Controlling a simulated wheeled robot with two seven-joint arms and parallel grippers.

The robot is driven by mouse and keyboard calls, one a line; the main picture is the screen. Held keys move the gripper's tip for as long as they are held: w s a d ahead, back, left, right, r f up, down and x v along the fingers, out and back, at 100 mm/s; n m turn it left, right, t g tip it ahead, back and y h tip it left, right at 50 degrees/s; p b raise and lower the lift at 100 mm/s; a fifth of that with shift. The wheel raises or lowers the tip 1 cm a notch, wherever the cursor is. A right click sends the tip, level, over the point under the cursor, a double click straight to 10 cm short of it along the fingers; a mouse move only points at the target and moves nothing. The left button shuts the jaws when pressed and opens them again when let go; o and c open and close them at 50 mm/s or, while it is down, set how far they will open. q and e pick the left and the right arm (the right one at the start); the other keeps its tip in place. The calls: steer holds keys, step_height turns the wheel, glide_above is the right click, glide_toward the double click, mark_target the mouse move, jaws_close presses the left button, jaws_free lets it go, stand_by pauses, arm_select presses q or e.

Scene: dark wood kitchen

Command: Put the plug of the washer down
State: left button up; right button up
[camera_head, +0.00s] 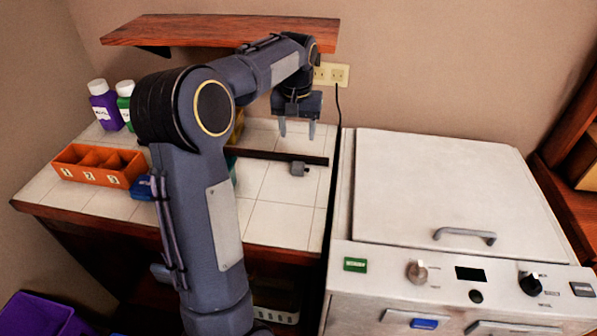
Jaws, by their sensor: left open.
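A small grey plug-like piece (298,169) lies on the white tiled counter (280,222), near a dark strip. My left gripper (297,132) points down above and behind it in the picture. Its two fingers are apart with nothing between them, and it does not touch the piece. The white washer (430,185) stands right of the counter with its lid shut. A dark cord (338,105) runs down from beside the wall outlet (334,73) towards the gap between counter and washer. I cannot tell whether it joins the grey piece. My right gripper is not in view.
An orange numbered tray (97,166) and purple (104,108) and green-labelled (126,98) bottles stand on the left. A wooden shelf (200,30) overhangs the counter's back. My left arm hides the counter's middle. The front right tiles are clear.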

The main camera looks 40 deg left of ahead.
arm_select(q)
steer(key=s+d+r+m+t+h, duration=0.2)
steer(key=s+d+r, duration=0.1)
steer(key=s+d, duration=0.85)
steer(key=s+d+f+m+t+h, duration=0.1)
steer(key=s+d+f, duration=0.2)
steer(key=s+d, duration=0.2)
steer(key=s+d+f+m+t+h, duration=0.1)
steer(key=s+d+f, duration=0.2)
steer(key=s, duration=0.6)
steer(key=shift+s+d+f, duration=0.25)
steer(key=shift+d+f, duration=0.1)
steer(key=shift+d, duration=0.55)
steer(key=shift+r+p, duration=0.3)
